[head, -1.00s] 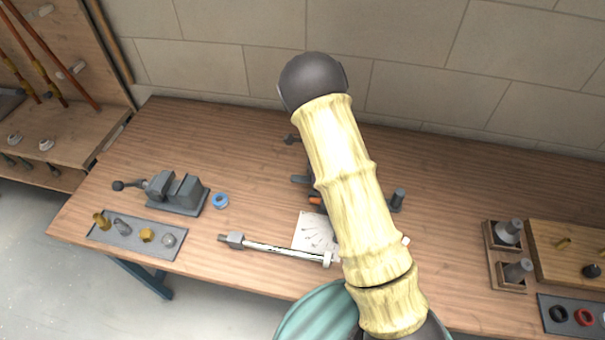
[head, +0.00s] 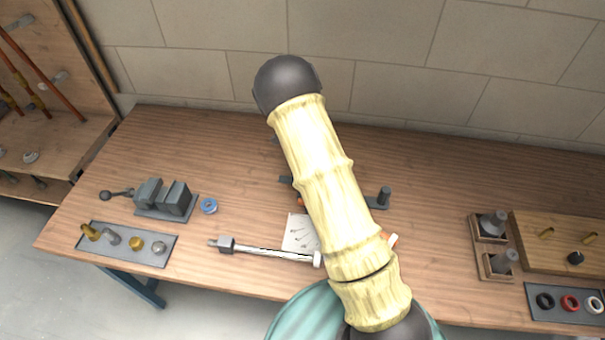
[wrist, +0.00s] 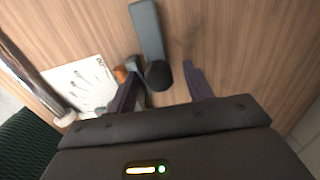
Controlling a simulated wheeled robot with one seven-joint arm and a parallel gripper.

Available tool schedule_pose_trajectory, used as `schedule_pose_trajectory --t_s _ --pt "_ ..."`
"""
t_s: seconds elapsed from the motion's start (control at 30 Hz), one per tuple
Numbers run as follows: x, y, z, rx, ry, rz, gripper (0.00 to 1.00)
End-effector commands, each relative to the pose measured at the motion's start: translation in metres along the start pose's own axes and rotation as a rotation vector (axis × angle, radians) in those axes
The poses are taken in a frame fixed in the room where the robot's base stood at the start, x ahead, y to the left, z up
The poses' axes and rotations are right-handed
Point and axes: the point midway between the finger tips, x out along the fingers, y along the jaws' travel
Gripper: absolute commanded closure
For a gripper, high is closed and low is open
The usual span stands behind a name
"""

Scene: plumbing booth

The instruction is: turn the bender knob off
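The grey bender stands on the table mostly behind my arm in the head view, with its grey post (head: 383,197) showing on the right and a small orange part (head: 300,202) on the left. In the wrist view a grey bar (wrist: 147,30) ends in a dark round piece (wrist: 158,75), with an orange part (wrist: 120,73) beside it. I cannot tell which piece is the knob. My gripper (wrist: 163,88) is open, its two dark fingers apart on either side of the dark round end. No grip on anything shows. My arm hides the gripper in the head view.
A vise (head: 165,197), a blue tape ring (head: 208,206) and a tray of fittings (head: 120,262) are at left. A metal rod tool (head: 265,251) and a paper sheet (head: 297,232) lie near the bender. A wooden board (head: 530,225) is at right. The back right of the table is clear.

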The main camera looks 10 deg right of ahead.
Motion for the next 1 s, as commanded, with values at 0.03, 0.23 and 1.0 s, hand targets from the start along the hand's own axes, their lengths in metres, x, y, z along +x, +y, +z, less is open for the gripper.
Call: schedule_pose_trajectory --t_s 0.03,0.23,1.0 --pt "0.000 0.001 0.000 -0.001 0.001 0.001 0.49" --pt "0.001 0.001 0.000 -0.002 0.002 0.003 0.49" --pt "-0.115 0.001 0.001 -0.004 0.000 -0.001 0.49"
